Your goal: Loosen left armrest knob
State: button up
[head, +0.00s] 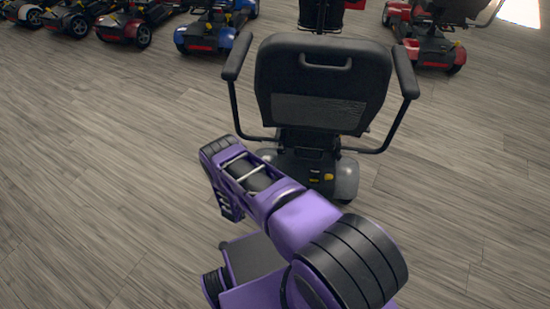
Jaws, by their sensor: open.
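The scooter seat (325,80) shows from behind, with a black backrest and a handle slot near its top. The left armrest (238,56) has a dark pad on a thin black tube (236,110) that bends in under the seat. I cannot make out a knob at the tube's lower end; it is hidden or too small to tell. My purple and black arm reaches up from the lower right, and its far visible part is at the left, in front of the scooter's rear. I cannot see any gripper fingers.
The right armrest (405,72) stands on the other side of the seat. A blue scooter (208,35) and red ones (125,28) are parked behind. The floor to the left and right is clear.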

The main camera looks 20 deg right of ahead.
jog(key=v, duration=0.8)
jog(key=shift+a, duration=0.1)
